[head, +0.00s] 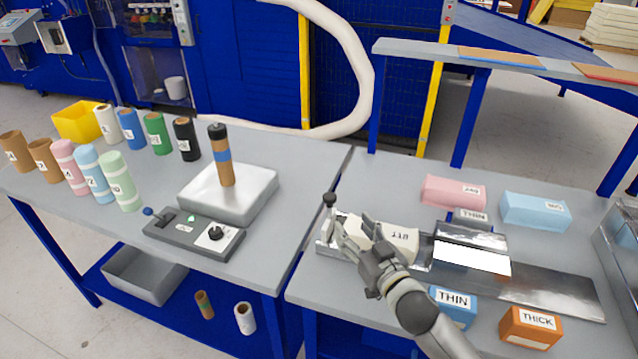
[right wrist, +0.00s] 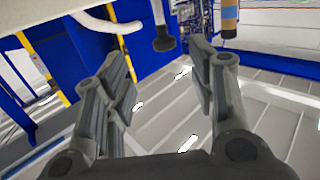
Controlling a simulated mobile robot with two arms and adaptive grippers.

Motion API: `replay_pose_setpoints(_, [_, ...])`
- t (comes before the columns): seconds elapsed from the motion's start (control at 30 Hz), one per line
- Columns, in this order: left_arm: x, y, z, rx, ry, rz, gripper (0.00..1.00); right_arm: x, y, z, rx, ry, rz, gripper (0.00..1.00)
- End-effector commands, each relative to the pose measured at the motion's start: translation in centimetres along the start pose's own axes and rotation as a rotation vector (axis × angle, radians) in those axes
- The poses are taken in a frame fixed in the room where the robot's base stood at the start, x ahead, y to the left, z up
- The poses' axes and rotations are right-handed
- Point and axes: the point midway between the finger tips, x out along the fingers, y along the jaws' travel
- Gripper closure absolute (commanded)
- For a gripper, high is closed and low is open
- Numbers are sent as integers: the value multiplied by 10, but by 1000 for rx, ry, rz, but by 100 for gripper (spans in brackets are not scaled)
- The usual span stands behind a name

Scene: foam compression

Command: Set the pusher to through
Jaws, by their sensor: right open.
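A black-knobbed lever (head: 330,201) stands upright at the left end of a metal fixture (head: 425,262) on the right table; I cannot read any setting on it. It seems to be the pusher's handle. A dark knob (right wrist: 163,40) on a grey stem shows between my fingers in the right wrist view. My right gripper (head: 354,228) is open, just right of the lever in the head view, over a white labelled block (head: 402,237) that it partly hides. It also shows open in the right wrist view (right wrist: 160,68), with nothing between its pads. My left gripper is not in view.
A pink block (head: 453,191) and a light blue block (head: 536,210) lie behind the fixture. Blocks labelled THIN (head: 453,308) and THICK (head: 531,327) lie in front. The left table holds a control box (head: 195,236), a grey platform (head: 245,202) and several labelled rolls.

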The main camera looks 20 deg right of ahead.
Motion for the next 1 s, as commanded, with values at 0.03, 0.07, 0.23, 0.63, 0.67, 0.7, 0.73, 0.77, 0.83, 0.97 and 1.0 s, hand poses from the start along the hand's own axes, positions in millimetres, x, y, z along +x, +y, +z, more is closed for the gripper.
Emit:
replay_pose_setpoints(0.03, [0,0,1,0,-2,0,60,3,-1,-5,-2,18,-14,49])
replay_pose_setpoints(0.07, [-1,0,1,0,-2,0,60,5,-1,-6,-2,24,-19,49])
replay_pose_setpoints(0.23, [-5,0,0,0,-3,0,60,20,-2,-10,1,34,-26,49])
replay_pose_setpoints(0.63, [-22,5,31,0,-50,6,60,88,-4,-13,0,33,-25,49])
replay_pose_setpoints(0.67, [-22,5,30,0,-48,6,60,91,-4,-12,0,32,-24,49])
replay_pose_setpoints(0.7, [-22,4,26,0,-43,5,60,96,-4,-12,1,32,-23,49])
replay_pose_setpoints(0.73, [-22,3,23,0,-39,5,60,99,-4,-12,1,31,-23,49])
replay_pose_setpoints(0.77, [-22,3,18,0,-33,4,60,102,-4,-12,1,31,-23,49])
replay_pose_setpoints(0.83, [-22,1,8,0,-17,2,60,107,-4,-12,0,31,-24,49])
replay_pose_setpoints(0.97, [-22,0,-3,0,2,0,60,111,-4,-11,-1,31,-24,49])
replay_pose_setpoints(1.0, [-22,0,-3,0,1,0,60,112,-4,-11,-1,31,-25,49])
